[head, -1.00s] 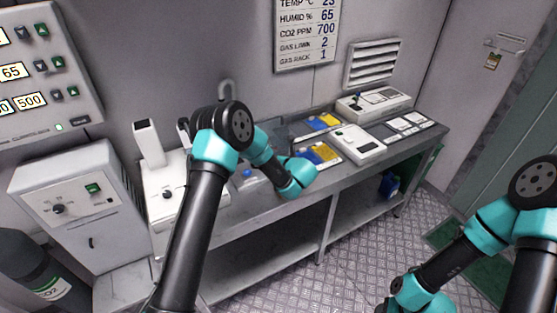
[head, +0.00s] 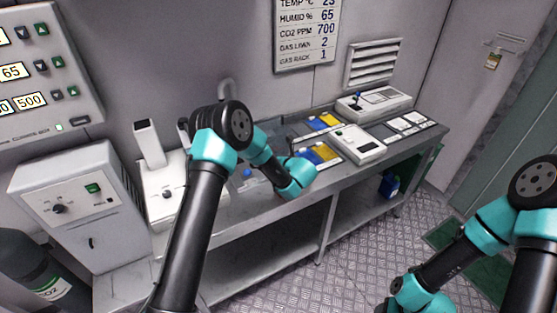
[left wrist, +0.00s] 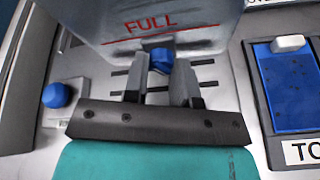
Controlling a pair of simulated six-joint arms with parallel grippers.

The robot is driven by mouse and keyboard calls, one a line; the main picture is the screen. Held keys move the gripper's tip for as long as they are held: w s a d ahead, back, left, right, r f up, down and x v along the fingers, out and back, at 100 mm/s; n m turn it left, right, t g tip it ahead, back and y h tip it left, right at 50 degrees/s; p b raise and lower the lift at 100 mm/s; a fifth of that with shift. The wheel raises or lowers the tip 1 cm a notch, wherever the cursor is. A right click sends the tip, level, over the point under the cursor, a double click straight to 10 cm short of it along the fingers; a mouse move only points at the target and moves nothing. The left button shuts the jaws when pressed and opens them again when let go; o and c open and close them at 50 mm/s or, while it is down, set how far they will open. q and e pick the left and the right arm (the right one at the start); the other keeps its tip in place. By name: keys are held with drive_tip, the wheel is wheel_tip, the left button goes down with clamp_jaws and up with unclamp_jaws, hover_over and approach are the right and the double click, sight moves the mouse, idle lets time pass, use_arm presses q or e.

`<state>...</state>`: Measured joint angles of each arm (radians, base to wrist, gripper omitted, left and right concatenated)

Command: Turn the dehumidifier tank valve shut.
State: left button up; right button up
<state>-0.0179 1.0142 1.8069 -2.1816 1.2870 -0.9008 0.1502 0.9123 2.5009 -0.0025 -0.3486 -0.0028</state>
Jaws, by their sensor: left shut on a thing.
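The dehumidifier tank (left wrist: 150,38) stands at the top of the left wrist view, a grey container with a red FULL mark and line. The blue valve handle (left wrist: 160,60) is at its foot. My left gripper (left wrist: 160,80) is shut on this blue handle, with one finger on each side. The fingers hide part of the handle, so its exact angle is hard to tell. In the head view, my left arm covers the tank and valve.
A second blue knob (left wrist: 57,95) sits left of the gripper; it also shows in the head view (head: 247,173). A blue tray (left wrist: 290,85) lies to the right. A white device (head: 357,145) and several panels stand further along the bench (head: 275,207).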

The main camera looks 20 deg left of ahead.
use_arm(q)
drive_tip(key=shift+s+a+n+t+h, duration=0.1)
drive_tip(key=shift+n+t+h, duration=0.4)
drive_tip(key=shift+n, duration=0.65)
drive_tip(key=shift+s+a+n+t+h, duration=0.1)
drive_tip(key=shift+n+t+h, duration=0.4)
drive_tip(key=shift+n, duration=0.65)
drive_tip(key=shift+w, duration=0.1)
drive_tip(key=o, duration=0.9)
drive_tip(key=shift+d, duration=0.1)
drive_tip(key=v, duration=1.7)
drive_tip(key=shift+s+d+f, duration=0.1)
drive_tip(key=shift+s+f, duration=0.15)
drive_tip(key=shift+s, duration=0.1)
